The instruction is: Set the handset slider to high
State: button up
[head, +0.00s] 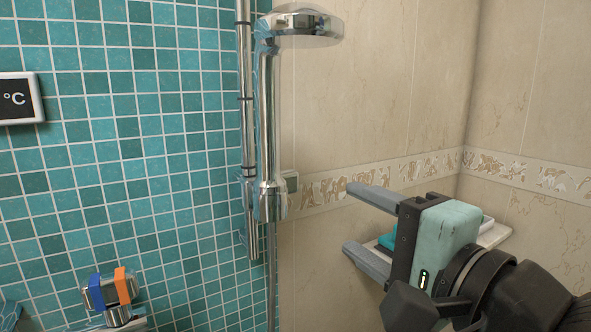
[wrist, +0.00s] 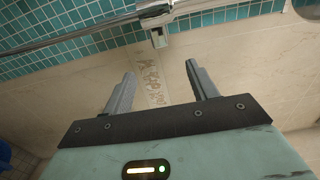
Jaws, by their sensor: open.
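The chrome shower handset (head: 266,120) hangs upright, its round head (head: 303,25) at the top. The handset slider (head: 270,202) is a chrome holder around the handset's lower end, low on the vertical rail (head: 246,110). A small greyish-green knob (head: 291,183) sticks out on its right side. In the wrist view the slider (wrist: 155,14) and its knob (wrist: 159,38) show at the top, beyond my fingertips. My gripper (head: 356,220) is open and empty, to the right of the slider in the picture, its fingers pointing left. It also shows in the wrist view (wrist: 160,70), apart from the knob.
A hose (head: 271,290) runs down below the slider. A valve with blue and orange bands (head: 112,290) is at lower left, and a °C display (head: 18,99) is on the teal tiled wall. A pale corner shelf (head: 493,236) with a teal item is partly hidden behind my gripper.

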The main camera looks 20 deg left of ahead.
aim_at(289, 185)
jog(key=p+x, duration=0.8)
jog(key=x, duration=0.7)
jog(key=shift+w+a, duration=0.15)
jog(key=shift+a, duration=0.05)
grip_shut()
notch_tip(289, 185, up, 49)
jog(key=p, duration=1.7)
jog(key=shift+f, duration=0.15)
